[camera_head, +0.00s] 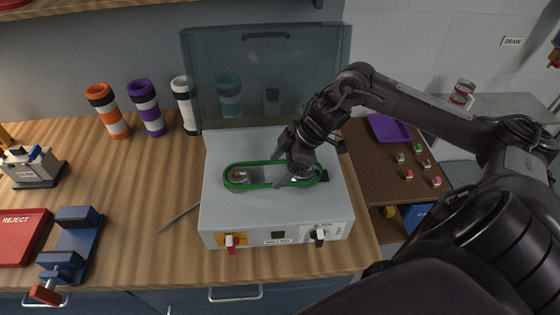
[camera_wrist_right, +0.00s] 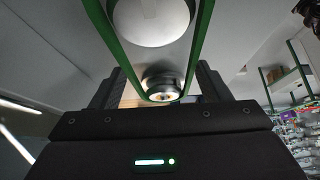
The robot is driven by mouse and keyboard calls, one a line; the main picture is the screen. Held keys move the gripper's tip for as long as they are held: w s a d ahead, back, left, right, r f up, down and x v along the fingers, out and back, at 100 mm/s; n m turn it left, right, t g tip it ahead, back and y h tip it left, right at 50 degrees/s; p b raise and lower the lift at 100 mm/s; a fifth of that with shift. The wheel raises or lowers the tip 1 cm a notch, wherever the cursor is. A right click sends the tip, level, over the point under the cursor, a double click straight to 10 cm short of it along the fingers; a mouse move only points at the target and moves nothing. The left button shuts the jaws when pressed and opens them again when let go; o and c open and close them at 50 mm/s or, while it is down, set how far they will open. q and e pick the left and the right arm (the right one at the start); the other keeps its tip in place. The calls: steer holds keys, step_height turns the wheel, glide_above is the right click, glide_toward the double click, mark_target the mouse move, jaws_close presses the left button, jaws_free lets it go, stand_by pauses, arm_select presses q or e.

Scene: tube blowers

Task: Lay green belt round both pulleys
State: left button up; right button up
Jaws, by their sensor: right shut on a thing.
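The green belt (camera_head: 262,186) is a long loop on top of the grey machine (camera_head: 232,207). In the head view it runs round the left pulley (camera_head: 238,175) and reaches right to the other pulley (camera_head: 303,177), partly hidden by my gripper. My right gripper (camera_head: 294,182) points down at the belt's right part and is shut on the belt. In the right wrist view, the belt (camera_wrist_right: 193,60) passes either side of a large pale disc (camera_wrist_right: 150,18) and curves round a smaller round part (camera_wrist_right: 163,88) between my fingers. Whether it is seated in the grooves I cannot tell. My left gripper is not in view.
A raised translucent lid (camera_head: 262,75) stands behind the machine. Orange, purple and white banded cups (camera_head: 107,110) stand at the back left. A blue clamp (camera_head: 75,240) and red tray (camera_head: 18,238) lie front left. A thin rod (camera_head: 180,217) lies beside the machine.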

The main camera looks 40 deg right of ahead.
steer(key=shift+f, duration=0.55)
steer(key=o, duration=1)
steer(key=shift+o, duration=0.2)
steer(key=shift+s+d+r+b, duration=0.2)
steer(key=shift+d+r+b, duration=0.2)
steer(key=shift+r+b, duration=0.05)
steer(key=b+v, duration=0.1)
steer(key=v, duration=0.4)
steer(key=shift+r, duration=0.1)
steer(key=shift+s+d+r, duration=0.25)
steer(key=shift+d+r, duration=0.05)
steer(key=shift+r, duration=0.35)
